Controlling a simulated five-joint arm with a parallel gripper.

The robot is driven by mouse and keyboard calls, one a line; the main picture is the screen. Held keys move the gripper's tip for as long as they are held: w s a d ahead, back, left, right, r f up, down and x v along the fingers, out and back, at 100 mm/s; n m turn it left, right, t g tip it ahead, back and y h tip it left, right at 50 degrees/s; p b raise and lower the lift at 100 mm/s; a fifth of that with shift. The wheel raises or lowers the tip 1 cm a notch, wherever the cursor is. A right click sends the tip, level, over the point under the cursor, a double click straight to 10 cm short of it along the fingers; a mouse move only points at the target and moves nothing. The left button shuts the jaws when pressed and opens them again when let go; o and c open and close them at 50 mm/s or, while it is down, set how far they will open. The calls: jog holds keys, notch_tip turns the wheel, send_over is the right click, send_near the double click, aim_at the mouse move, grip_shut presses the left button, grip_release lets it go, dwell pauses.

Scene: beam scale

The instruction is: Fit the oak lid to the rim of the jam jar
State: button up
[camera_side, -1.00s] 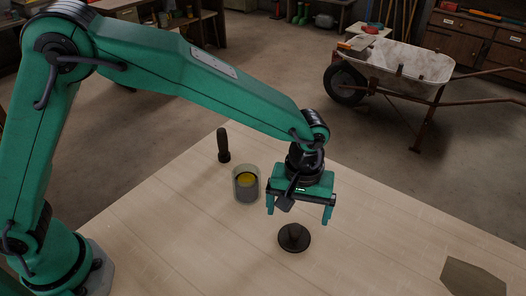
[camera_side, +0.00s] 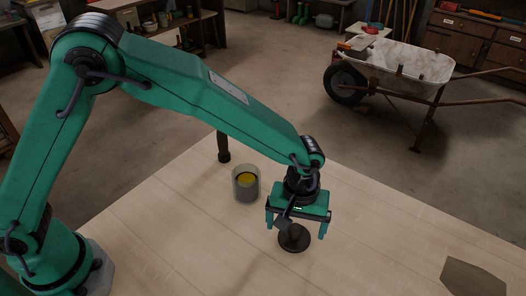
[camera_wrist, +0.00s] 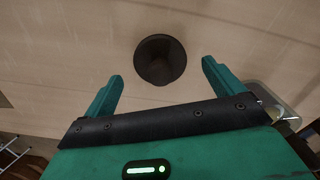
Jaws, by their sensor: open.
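The lid (camera_side: 294,241) is a dark round disc with a knob, lying flat on the table. In the wrist view the lid (camera_wrist: 160,60) sits ahead of and between my fingertips. The jam jar (camera_side: 246,191) is a clear, open-topped vessel with yellow inside, standing upright to the left of and behind the lid. My gripper (camera_side: 296,229) points down just above the lid, its fingers spread with nothing between them; it also shows in the wrist view (camera_wrist: 162,71). The gripper body hides part of the lid's knob in the side view.
A dark upright handle-like object (camera_side: 223,148) stands behind the jar, partly behind my arm. A flat grey-brown piece (camera_side: 474,278) lies at the table's lower right. A wheelbarrow (camera_side: 400,68) stands on the floor beyond.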

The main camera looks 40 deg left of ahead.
jog(key=shift+f, duration=1.3)
jog(key=c, duration=1.2)
jog(key=shift+r, duration=0.15)
jog(key=shift+r, duration=0.55)
jog(key=r, duration=0.3)
jog(key=shift+s+d+r, duration=0.1)
jog(key=shift+s+d, duration=0.05)
jog(key=shift+s, duration=0.1)
jog(key=s+d+r, duration=0.1)
jog(key=s+r, duration=0.1)
jog(key=s, duration=0.1)
jog(key=s+d+r, duration=0.1)
jog(key=s+r, duration=0.1)
jog(key=s, duration=0.2)
jog(key=s+d+r, duration=0.1)
jog(key=s+r, duration=0.1)
jog(key=s, duration=0.1)
jog(key=shift+s+d+r, duration=0.25)
jog(key=shift+d, duration=0.1)
jog(key=shift+c, duration=0.2)
